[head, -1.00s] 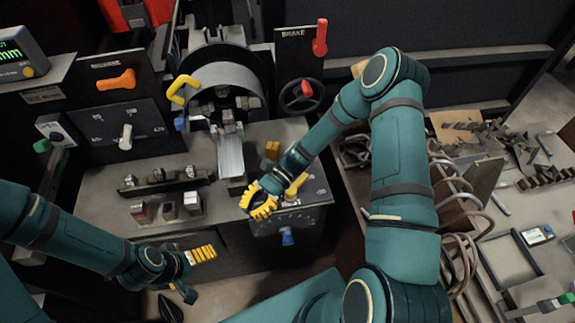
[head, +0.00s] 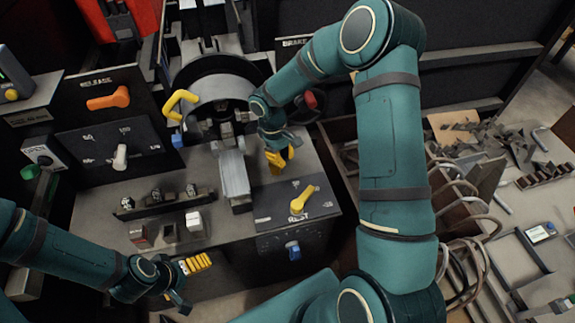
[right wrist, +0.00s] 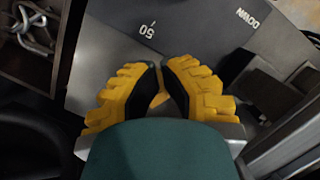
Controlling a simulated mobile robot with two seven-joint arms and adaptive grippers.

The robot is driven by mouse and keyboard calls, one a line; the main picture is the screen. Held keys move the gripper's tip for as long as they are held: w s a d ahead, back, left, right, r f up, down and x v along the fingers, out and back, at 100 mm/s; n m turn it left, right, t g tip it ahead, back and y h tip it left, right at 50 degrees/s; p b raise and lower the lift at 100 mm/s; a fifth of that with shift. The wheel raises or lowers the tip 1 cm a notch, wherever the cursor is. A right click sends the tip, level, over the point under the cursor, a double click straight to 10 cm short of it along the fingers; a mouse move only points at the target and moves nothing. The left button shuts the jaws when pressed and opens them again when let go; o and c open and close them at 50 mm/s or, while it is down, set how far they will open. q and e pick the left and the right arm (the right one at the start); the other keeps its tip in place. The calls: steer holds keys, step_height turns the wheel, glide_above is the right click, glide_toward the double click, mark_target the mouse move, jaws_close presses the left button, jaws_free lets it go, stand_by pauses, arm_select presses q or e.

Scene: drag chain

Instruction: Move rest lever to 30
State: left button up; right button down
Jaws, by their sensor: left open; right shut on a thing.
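The rest lever (head: 304,200) is a yellow handle on a dark box (head: 280,222) marked REST, in the lower middle of the head view. It slants up to the right. My right gripper (head: 280,160) is behind the box's back edge, apart from that lever, pointing down. It is shut on a small yellow piece (right wrist: 160,98), mostly hidden between its fingers in the right wrist view. Labels 50 and DOWN show upside down beyond the fingers. My left gripper (head: 198,263) is open and empty, low in front of the bench.
A metal slide (head: 234,175) stands just left of the box. A yellow handle (head: 180,103), an orange lever (head: 108,98) and a red-knobbed brake wheel (head: 309,100) sit further back. Racks of metal parts (head: 480,130) lie to the right.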

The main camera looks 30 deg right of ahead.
mark_target(314, 190)
steer(key=b+x, duration=0.1)
steer(key=x, duration=0.7)
steer(key=shift+s+f+b, duration=0.1)
steer(key=shift+f+b, duration=0.2)
steer(key=s, duration=0.1)
steer(key=s+d, duration=0.1)
steer(key=shift+s+d+r, duration=0.1)
steer(key=shift+s+d, duration=0.1)
steer(key=shift+s, duration=0.2)
steer(key=shift+s+d, duration=0.15)
steer(key=shift+s, duration=0.2)
steer(key=shift+s+d+m+b, duration=0.35)
steer(key=shift+s+d+m, duration=0.1)
steer(key=shift+m, duration=0.45)
steer(key=shift+s+d+m+y, duration=0.4)
steer(key=shift+m+y, duration=0.1)
steer(key=shift+m, duration=0.4)
steer(key=shift+s+d+m+y+b, duration=0.25)
steer(key=shift+s+m, duration=0.3)
steer(key=shift+m, duration=0.5)
steer(key=shift+s+d+m+y+b, duration=0.15)
steer(key=shift+s+d+m+y, duration=0.3)
steer(key=shift+m, duration=0.6)
steer(key=shift+s+a, duration=0.1)
steer(key=shift+a, duration=0.05)
